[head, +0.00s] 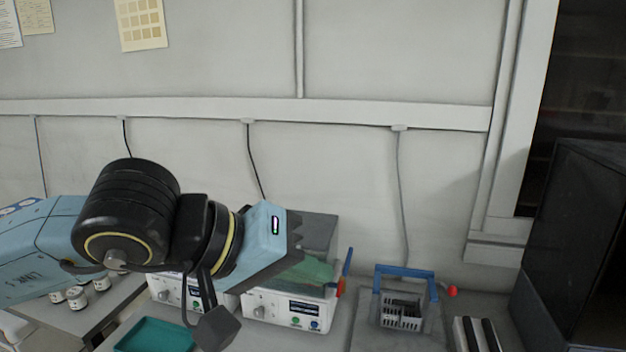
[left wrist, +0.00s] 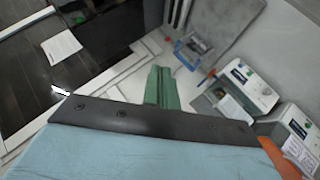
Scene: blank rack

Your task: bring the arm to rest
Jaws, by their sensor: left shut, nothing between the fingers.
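My left arm comes in from the left in the head view and reaches across the bench. My left gripper (head: 316,272) is at its end, in front of a white instrument with a small display. Its green fingers also show in the left wrist view (left wrist: 161,84), close together with nothing between them. The fingers look clear of the bench, though the exact gap is hard to tell. My right gripper is not in view.
White instruments (head: 290,312) stand below my arm. A grey basket with a blue handle (head: 402,270) stands to their right. A teal tray (head: 155,336) and white jars (head: 77,298) are at lower left. A dark cabinet (head: 575,240) stands at right.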

